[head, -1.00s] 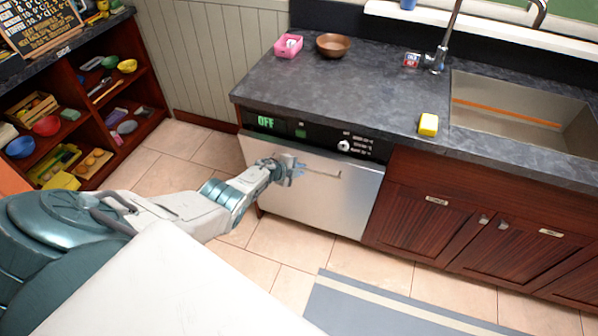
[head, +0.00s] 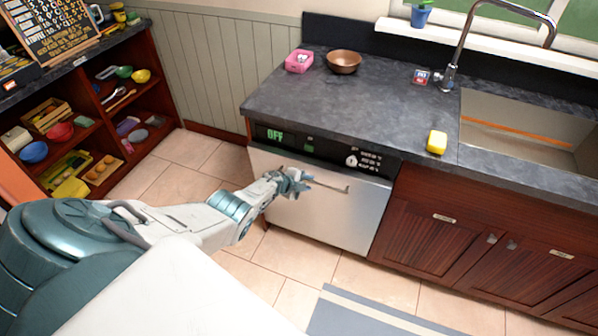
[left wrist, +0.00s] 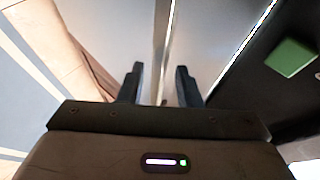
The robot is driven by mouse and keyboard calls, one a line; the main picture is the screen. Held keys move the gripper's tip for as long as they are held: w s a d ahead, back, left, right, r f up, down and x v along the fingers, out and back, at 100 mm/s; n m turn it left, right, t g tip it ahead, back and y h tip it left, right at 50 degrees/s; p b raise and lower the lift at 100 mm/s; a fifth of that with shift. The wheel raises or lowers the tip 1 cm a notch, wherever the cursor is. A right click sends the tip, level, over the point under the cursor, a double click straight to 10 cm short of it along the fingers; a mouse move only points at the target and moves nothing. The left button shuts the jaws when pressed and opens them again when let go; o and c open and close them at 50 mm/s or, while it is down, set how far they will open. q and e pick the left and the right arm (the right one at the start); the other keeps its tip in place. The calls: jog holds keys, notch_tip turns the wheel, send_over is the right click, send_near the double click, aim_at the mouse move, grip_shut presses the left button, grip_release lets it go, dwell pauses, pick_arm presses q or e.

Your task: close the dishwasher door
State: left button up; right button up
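The dishwasher door (head: 345,218) is a pale metal front under the counter. It stands upright below the black control panel (head: 330,150), which reads OFF. It looks flush or nearly so; I cannot tell whether a small gap remains. A thin bar handle (head: 335,187) runs across its upper part. My left gripper (head: 298,182) is at the left part of the handle, in front of the door. In the left wrist view its two dark fingers (left wrist: 160,85) are apart and face the door surface (left wrist: 205,35), with the thin handle bar between them. My right gripper is not in view.
A sink (head: 520,115) and wooden cabinets (head: 440,225) are to the right. Shelves (head: 80,125) stand at left. The tiled floor before the door is clear.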

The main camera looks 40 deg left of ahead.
pick_arm(q)
jog(key=p+v, duration=0.7)
jog(key=v, duration=0.3)
jog(key=shift+s+r, duration=0.15)
jog(key=shift+s, duration=0.05)
